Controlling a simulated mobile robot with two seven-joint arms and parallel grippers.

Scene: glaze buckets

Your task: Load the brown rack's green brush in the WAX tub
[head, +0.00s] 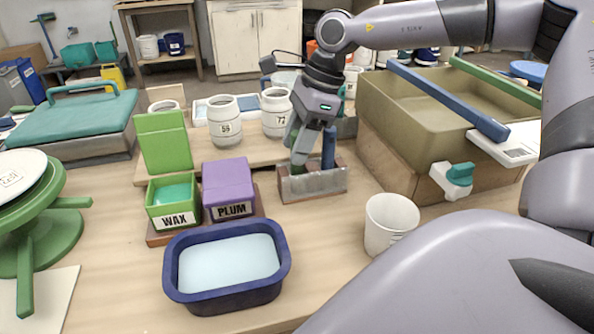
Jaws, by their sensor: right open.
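The brown rack (313,186), a low grey-brown block, stands on the table right of the tubs. A green brush (298,157) stands in its left part, mostly hidden by my gripper. A blue brush (329,146) stands upright to its right. My right gripper (300,150) points down over the rack, open, with its fingers at the green brush's handle; I cannot tell whether they touch it. The green WAX tub (172,212) has its lid (164,141) raised and teal content inside. My left gripper is out of view.
A purple PLUM tub (228,188) with its lid shut stands beside the WAX tub. A blue basin (228,297) of pale liquid is in front. A white cup (389,224) and a large tan bin (400,125) are right of the rack. White jars (226,122) stand behind.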

